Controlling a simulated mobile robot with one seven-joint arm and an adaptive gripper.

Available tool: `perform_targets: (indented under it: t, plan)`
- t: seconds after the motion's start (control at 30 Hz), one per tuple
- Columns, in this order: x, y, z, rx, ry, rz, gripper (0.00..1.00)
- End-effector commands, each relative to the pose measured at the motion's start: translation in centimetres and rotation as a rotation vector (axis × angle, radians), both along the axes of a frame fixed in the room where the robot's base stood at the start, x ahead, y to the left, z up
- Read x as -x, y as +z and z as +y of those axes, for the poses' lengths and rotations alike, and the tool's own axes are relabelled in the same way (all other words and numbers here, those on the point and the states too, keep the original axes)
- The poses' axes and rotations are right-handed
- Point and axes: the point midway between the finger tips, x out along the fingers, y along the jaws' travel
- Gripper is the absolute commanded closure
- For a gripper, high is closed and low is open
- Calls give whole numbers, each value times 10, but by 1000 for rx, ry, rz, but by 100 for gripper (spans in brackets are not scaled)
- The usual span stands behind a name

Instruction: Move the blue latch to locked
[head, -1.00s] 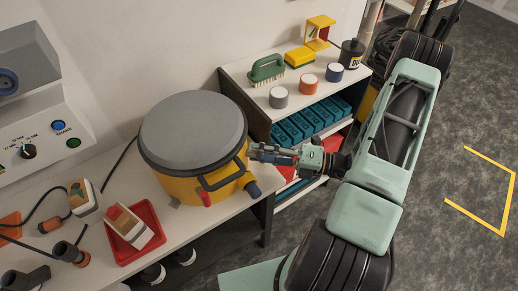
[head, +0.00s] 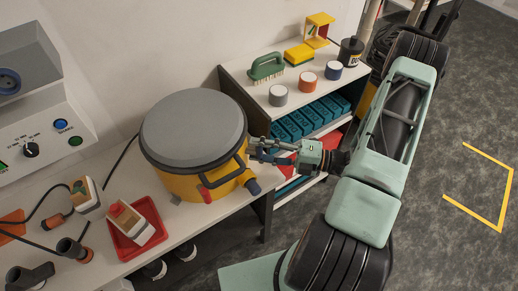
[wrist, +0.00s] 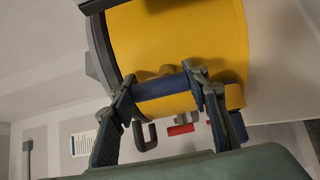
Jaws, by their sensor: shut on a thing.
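A yellow drum (head: 180,184) with a grey lid (head: 194,128) stands on the white bench. It fills the top of the wrist view (wrist: 190,40). The blue latch (wrist: 160,87) shows there as a short blue bar against the drum's yellow side. My gripper (wrist: 163,90) has one finger at each end of this bar and is shut on it. In the head view my gripper (head: 256,150) reaches the drum's right side from the right. The latch is mostly hidden by the fingers there, and its locked or unlocked setting cannot be read.
A dark handle (head: 222,178) and a blue-ended stub (head: 253,187) stick out from the drum below my gripper. A shelf unit (head: 250,95) with a brush, tubs and teal bins stands close behind. A red tray (head: 122,244) and a control box (head: 50,135) are left.

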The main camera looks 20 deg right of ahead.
Motion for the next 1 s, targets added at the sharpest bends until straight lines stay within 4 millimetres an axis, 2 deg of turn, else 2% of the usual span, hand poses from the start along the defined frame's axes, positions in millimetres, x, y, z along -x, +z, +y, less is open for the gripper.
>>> perform_targets:
  t: [0.03, 0.2, 0.57, 0.67, 1.0]
  plan:
    - [0, -1, 0, 0, -1, 3, 56]
    - [0, 0, 0, 0, -1, 2, 39]
    - [2, 0, -6, 1, -2, 0, 39]
    - [8, -1, -19, 3, -5, 1, 39]
    - [41, -1, -81, 2, -4, 1, 39]
